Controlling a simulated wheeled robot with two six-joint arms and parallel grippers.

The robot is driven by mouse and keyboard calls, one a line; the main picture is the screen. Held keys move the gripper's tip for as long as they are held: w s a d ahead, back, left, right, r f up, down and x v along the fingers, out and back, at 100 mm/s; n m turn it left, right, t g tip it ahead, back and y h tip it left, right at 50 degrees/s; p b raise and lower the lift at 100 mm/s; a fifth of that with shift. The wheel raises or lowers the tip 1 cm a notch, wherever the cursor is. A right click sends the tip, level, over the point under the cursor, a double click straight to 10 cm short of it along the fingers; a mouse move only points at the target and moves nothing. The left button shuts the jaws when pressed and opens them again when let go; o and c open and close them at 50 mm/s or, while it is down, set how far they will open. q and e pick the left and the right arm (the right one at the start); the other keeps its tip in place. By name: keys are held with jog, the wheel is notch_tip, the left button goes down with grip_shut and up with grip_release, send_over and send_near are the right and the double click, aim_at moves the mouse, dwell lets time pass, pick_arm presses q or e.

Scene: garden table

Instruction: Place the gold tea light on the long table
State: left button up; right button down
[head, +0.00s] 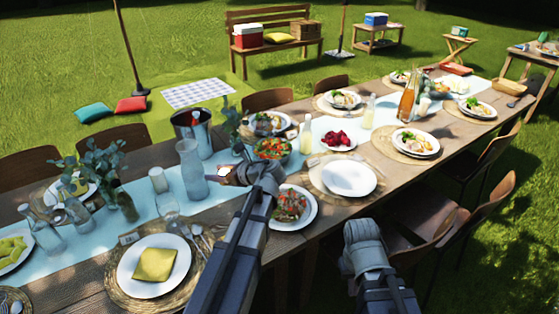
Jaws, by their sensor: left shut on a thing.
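The long table (60,285) runs from the lower left to the upper right, with a pale blue runner along its middle. My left gripper (232,176) is over the middle of the table, beside the glass carafe. It is shut on a small gold-brown thing with a pale top, which looks like the gold tea light (224,171). I cannot tell whether the tea light touches the table. My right gripper (361,233) is off the table's near edge; its fingers are hidden.
Close to the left gripper are a glass carafe (192,168), a salad bowl (272,149), a metal bucket (192,131) and a plate of food (293,207). An empty white plate (349,179) lies to the right. Chairs (484,205) line the near side.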

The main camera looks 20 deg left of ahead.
aim_at(227, 207)
pick_arm(q)
jog(key=w+a+f+m+t+b, duration=0.1)
jog(key=w+f+b, duration=0.1)
jog(key=f+b, duration=0.5)
jog(key=w+a+f+m+t+b, duration=0.1)
jog(key=w+f+b, duration=0.2)
jog(key=f+b, duration=0.4)
jog(key=w+a+f+m+t+h+b, duration=0.1)
jog(key=w+a+f+b, duration=0.1)
jog(key=f+b, duration=0.5)
jog(key=shift+w+f, duration=0.6)
jog(key=shift+f, duration=0.3)
jog(key=shift+b, duration=0.35)
jog(key=shift+f, duration=0.2)
jog(key=o, duration=1.3)
jog(key=shift+o, duration=0.2)
jog(key=shift+r, duration=0.1)
